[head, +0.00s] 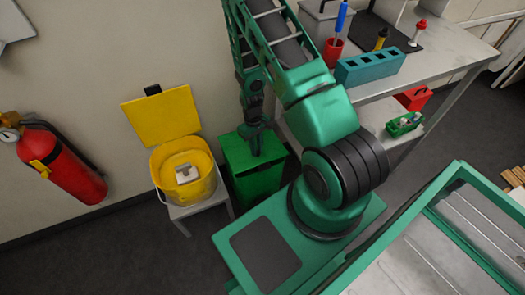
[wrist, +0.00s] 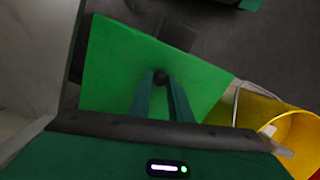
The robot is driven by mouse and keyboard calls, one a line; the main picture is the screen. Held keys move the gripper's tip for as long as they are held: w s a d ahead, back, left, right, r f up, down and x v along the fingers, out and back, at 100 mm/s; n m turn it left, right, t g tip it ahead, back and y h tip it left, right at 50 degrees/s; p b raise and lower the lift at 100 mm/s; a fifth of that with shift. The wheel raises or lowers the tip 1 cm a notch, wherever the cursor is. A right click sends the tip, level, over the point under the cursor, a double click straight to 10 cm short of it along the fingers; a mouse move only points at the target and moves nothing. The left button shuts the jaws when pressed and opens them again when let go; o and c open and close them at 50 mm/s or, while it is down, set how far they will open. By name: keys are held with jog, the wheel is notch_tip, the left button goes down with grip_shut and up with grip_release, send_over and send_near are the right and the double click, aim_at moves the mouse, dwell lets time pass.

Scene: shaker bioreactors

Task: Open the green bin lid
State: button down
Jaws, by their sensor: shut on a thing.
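The green bin (head: 258,185) stands on the floor beside the yellow bin, and its lid (head: 236,150) looks closed in the head view. In the wrist view the flat green lid (wrist: 115,75) fills the middle, with a small dark round knob (wrist: 161,77) on it. My gripper (wrist: 160,84) reaches down to the lid with its two fingers close together at the knob, shut on it. In the head view my gripper (head: 256,145) is over the lid, and the knob is hidden there.
A yellow bin (head: 207,188) with its lid raised stands on a small stand (head: 212,207) just left of the green bin. A red fire extinguisher (head: 65,165) hangs on the wall at left. A workbench (head: 445,62) with a teal rack (head: 370,68) is at right.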

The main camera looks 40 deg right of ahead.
jog(key=r, duration=0.1)
jog(key=w+r+g, duration=0.2)
jog(key=shift+w+d+r, duration=0.1)
jog(key=shift+d+r, duration=0.2)
jog(key=shift+r, duration=0.05)
jog(key=shift+w+d+r+g+y, duration=0.2)
jog(key=shift+w+r+g+y, duration=0.2)
jog(key=shift+w+r+g, duration=0.8)
jog(key=shift+s+r, duration=0.1)
jog(key=shift+r, duration=0.05)
